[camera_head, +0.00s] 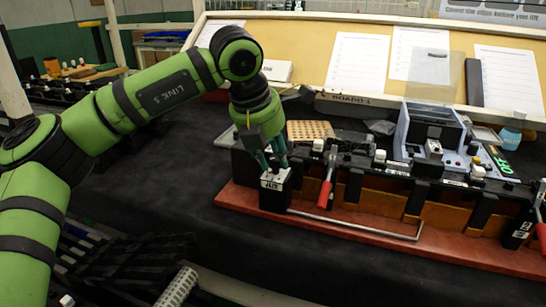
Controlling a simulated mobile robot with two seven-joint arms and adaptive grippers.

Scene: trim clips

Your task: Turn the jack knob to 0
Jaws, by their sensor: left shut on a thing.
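My left gripper (274,163) reaches down from my green arm, its teal fingers pointing at the top of a small black block with a white labelled top (275,181). The block stands at the left front of the red board; I take it for the jack. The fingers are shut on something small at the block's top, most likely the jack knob. The knob is hidden between them, so its setting cannot be read. My right gripper is not in view.
The red base board (373,236) carries a thin metal rod (357,225), a red-handled clamp (326,185) and a row of black clips. A grey-blue device (428,128) stands behind. Paper sheets hang on the back panel.

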